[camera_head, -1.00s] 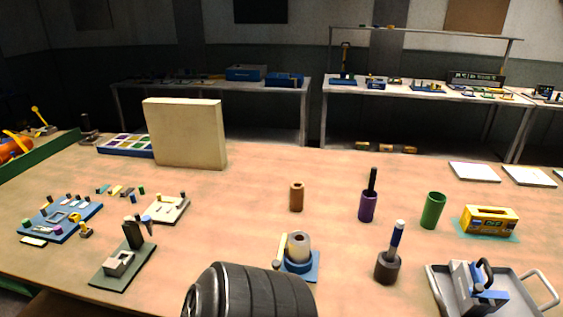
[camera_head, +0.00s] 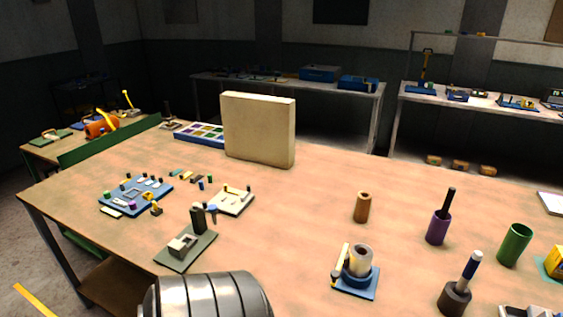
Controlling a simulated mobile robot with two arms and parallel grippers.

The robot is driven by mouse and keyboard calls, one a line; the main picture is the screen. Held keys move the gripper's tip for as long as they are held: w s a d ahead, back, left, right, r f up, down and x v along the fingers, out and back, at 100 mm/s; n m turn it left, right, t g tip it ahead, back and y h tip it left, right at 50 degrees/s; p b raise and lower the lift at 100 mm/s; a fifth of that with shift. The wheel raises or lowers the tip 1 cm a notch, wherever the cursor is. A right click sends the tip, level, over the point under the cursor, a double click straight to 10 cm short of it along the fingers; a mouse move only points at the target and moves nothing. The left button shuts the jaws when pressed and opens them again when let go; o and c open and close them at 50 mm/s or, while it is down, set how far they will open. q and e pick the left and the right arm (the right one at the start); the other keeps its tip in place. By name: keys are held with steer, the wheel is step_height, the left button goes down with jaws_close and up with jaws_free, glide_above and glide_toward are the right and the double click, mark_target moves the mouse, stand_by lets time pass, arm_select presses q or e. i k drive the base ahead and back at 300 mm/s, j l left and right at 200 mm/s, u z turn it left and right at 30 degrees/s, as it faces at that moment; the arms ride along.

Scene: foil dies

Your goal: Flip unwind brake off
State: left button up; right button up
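A small unit with a blue base (camera_head: 358,284) stands near the front of the table, right of centre. Neither of my grippers is in view, and nothing is seen touching the unit. A dark ribbed rounded part, probably of my own arm, shows at the bottom edge, left of the unit.
A brown cylinder (camera_head: 362,207), a purple holder (camera_head: 438,229), a green cup (camera_head: 515,245) and a dark pot with a blue-handled tool (camera_head: 456,297) stand around the unit. A grey-green fixture (camera_head: 186,250) and blue board (camera_head: 136,196) lie left. A tall beige block (camera_head: 259,130) stands behind.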

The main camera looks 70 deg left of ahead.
mark_target(335, 273)
steer(key=i+j+u, duration=0.1)
steer(key=u, duration=0.4)
steer(key=i+u, duration=0.15)
steer(key=u, duration=0.3)
steer(key=i+u, duration=0.15)
steer(key=u, duration=0.35)
steer(key=i+l+u, duration=0.1)
steer(key=u, duration=0.4)
